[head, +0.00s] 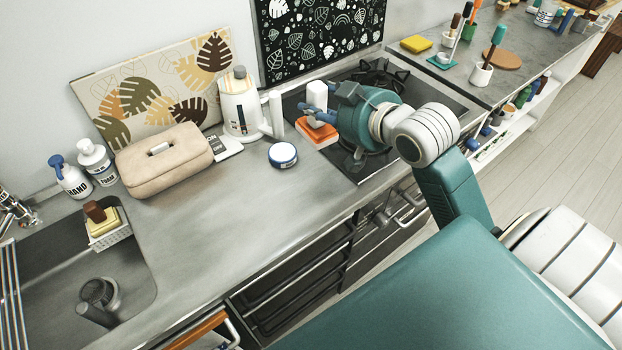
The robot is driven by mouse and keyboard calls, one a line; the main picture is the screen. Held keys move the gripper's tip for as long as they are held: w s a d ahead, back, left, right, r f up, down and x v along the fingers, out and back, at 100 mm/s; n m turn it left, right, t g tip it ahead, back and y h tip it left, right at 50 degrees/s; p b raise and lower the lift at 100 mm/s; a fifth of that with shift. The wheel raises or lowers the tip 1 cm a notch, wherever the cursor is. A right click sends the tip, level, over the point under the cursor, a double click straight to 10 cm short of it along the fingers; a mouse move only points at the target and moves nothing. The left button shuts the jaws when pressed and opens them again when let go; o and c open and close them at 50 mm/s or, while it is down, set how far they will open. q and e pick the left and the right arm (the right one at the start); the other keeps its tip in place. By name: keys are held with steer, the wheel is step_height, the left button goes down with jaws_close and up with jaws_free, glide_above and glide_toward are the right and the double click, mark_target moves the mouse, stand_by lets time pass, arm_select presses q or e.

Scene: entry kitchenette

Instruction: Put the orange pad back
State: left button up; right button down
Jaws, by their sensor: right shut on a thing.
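The orange pad (316,133) is a flat orange block with a pale top and what looks like an upright white handle (317,92). It is at the left edge of the black stove, beside the kettle. My right gripper (314,112) reaches in from the right, its blue fingers shut around the white part just above the orange block. I cannot tell whether the pad touches the surface below. My left gripper is not in view.
A white kettle (238,105), a round blue-and-white tin (283,156) and a beige bag (163,161) stand close by. A yellow sponge with a brown handle (97,212) sits in a caddy at the sink (133,275). The front counter (220,230) is clear.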

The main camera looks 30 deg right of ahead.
steer(key=shift+s+r, duration=0.15)
steer(key=shift+s, duration=0.3)
steer(key=f, duration=1.9)
steer(key=shift+w+f+p, duration=0.2)
steer(key=shift+f+p, duration=0.1)
steer(key=shift+p, duration=0.05)
steer(key=c, duration=1.1)
jaws_free()
steer(key=shift+f, duration=0.1)
steer(key=shift+f+b, duration=0.2)
steer(key=shift+b, duration=0.2)
steer(key=shift+f+b, duration=0.25)
steer(key=shift+b, duration=0.25)
steer(key=shift+w+r+b+v, duration=0.1)
steer(key=shift+r+b+v, duration=0.2)
steer(key=shift+v, duration=1.55)
steer(key=shift+w+r+b+v, duration=0.15)
steer(key=shift+r+v, duration=0.1)
steer(key=shift+v, duration=1.6)
steer(key=shift+w+r+b+v, duration=0.1)
steer(key=shift+r+b+v, duration=0.2)
steer(key=shift+v, duration=1.55)
